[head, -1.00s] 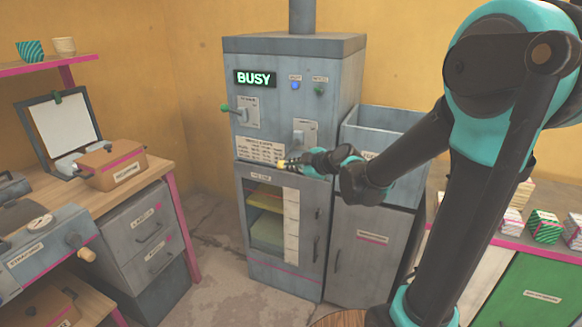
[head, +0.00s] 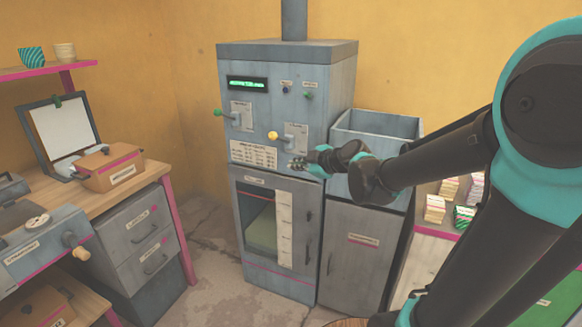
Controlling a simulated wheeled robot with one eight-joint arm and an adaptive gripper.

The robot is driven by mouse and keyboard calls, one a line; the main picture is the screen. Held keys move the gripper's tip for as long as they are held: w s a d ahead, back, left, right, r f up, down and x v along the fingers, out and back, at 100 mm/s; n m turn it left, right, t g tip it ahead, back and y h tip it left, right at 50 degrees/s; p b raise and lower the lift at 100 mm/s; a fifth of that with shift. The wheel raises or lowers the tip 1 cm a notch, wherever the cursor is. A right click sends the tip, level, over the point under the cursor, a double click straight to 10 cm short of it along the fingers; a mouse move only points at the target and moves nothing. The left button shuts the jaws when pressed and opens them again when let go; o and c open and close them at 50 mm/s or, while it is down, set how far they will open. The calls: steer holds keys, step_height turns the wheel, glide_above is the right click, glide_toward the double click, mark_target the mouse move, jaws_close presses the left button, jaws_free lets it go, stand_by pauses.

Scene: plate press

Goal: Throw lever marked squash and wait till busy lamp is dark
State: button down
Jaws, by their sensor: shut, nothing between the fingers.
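The grey press (head: 290,65) stands against the back wall. Its display (head: 247,83) shows a thin line of green characters, too small to read. A lever with a yellow knob (head: 272,135) sticks out left of its plate on the right of the front. Another lever with a green knob (head: 217,113) is at the upper left. I cannot read which lever is marked squash. My gripper (head: 293,164) is shut and empty, below and right of the yellow knob and apart from it. A green block (head: 262,232) shows behind the press window.
An open grey bin (head: 375,125) on a cabinet stands right of the press, behind my arm. A wooden desk (head: 150,183) with drawers is at left, holding an orange box (head: 107,167). Small striped packs (head: 435,208) sit at right. Some floor is clear before the press.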

steer(key=v, duration=0.6)
steer(key=shift+r, duration=0.2)
steer(key=shift+w+d, duration=0.1)
steer(key=s+d+f+m+g+h, duration=0.2)
steer(key=s+d+f+m+h, duration=0.2)
steer(key=s+d+f+m, duration=0.5)
steer(key=s+d+f+m+g+h, duration=0.3)
steer(key=s+d+f+m+h, duration=0.2)
steer(key=f, duration=0.8)
steer(key=s+d+m, duration=0.3)
steer(key=d+m, duration=0.1)
steer(key=d, duration=0.1)
steer(key=shift+s+f+m, duration=0.3)
steer(key=shift+s, duration=0.1)
steer(key=shift+a, duration=0.1)
stand_by(3.9)
